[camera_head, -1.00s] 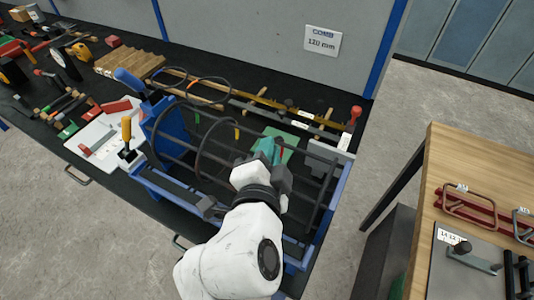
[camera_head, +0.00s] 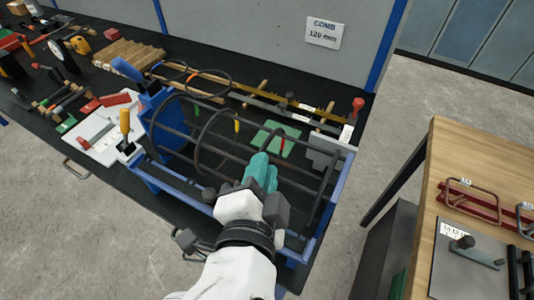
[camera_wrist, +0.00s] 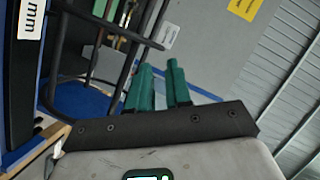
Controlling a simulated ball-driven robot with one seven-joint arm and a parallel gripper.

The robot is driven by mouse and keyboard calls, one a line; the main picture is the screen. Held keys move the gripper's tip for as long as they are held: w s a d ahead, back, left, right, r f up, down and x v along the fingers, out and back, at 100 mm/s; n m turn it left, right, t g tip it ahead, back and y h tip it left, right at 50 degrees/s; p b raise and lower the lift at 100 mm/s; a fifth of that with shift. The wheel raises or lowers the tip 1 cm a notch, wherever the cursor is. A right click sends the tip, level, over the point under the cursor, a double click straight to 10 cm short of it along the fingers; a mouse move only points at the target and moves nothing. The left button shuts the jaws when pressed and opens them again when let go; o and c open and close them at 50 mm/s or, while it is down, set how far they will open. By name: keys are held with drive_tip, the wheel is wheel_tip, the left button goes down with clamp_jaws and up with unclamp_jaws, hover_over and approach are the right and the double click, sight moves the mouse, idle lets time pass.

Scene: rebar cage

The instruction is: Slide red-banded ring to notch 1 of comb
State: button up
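The rebar cage has dark long bars and rings inside a blue frame (camera_head: 335,185). The brass comb (camera_head: 290,104) runs along the back, below a sign reading COMB 120 mm; notch numbers are too small to read. My gripper (camera_head: 262,160) is at the cage's near side, just left of and below the red band. Its teal fingers (camera_wrist: 160,80) stand slightly apart with nothing visible between them.
A green plate (camera_head: 277,139) lies on the black bench beyond the bars. A yellow-handled tool (camera_head: 125,122) stands left of the cage. Two loose rings (camera_head: 208,85) lie behind it. A wooden table (camera_head: 470,180) is at the right, across a floor gap.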

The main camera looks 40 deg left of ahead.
drive_tip(key=shift+v, duration=1.8)
